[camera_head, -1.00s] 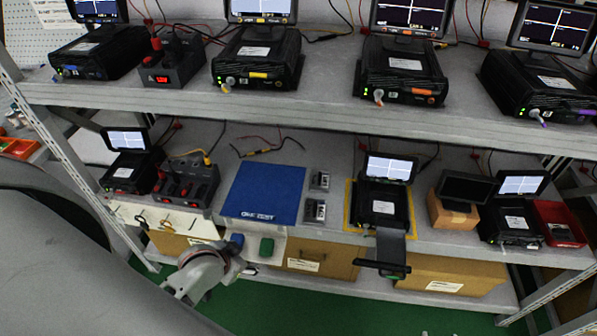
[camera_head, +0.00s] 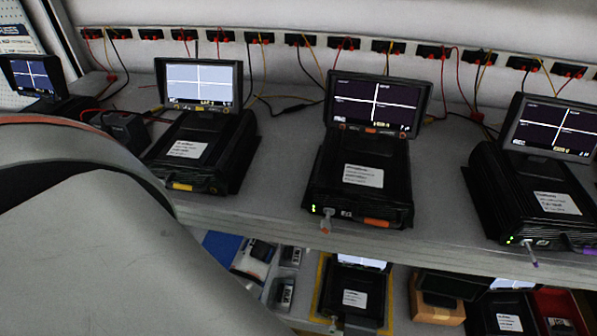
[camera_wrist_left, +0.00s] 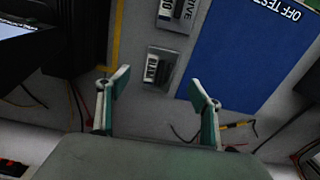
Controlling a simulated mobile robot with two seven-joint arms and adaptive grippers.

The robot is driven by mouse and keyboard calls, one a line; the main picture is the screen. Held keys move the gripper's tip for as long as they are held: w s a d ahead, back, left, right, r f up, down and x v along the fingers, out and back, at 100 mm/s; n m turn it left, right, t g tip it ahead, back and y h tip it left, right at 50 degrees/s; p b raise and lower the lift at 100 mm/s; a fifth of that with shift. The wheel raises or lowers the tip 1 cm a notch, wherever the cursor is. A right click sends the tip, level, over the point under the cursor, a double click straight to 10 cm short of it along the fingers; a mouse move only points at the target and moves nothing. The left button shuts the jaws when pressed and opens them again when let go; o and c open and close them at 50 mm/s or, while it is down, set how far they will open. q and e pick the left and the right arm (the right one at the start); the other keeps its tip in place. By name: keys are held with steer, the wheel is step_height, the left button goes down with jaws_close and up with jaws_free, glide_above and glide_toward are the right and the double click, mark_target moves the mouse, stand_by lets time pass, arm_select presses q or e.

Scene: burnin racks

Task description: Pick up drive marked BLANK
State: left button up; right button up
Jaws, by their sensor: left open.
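Two small grey drives lie on the lower shelf beside a blue mat (camera_head: 222,244). The rear drive (camera_head: 290,256) and front drive (camera_head: 281,293) show in the head view. In the left wrist view the rear drive (camera_wrist_left: 158,68) has a white label that seems to read BLANK upside down. The front drive (camera_wrist_left: 176,12) is cut by the top edge, its label partly readable. My left gripper (camera_wrist_left: 160,80) is open and empty, the rear drive appearing between its fingertips, with no contact visible. In the head view my left gripper (camera_head: 258,254) is small and partly hidden. My right gripper is out of view.
The upper shelf (camera_head: 260,208) with several screened test units overhangs the drives. On the lower shelf, a unit (camera_head: 352,298) stands right of the drives within a yellow outline. Loose cables (camera_wrist_left: 240,125) lie near the blue mat (camera_wrist_left: 235,55). My arm fills the head view's lower left.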

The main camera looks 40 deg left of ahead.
mark_target(290, 257)
arm_select(q)
steer(key=shift+s+f, duration=0.25)
steer(key=shift+f, duration=0.9)
steer(key=shift+w+f, duration=0.1)
steer(key=shift+f, duration=2.3)
steer(key=c, duration=1.2)
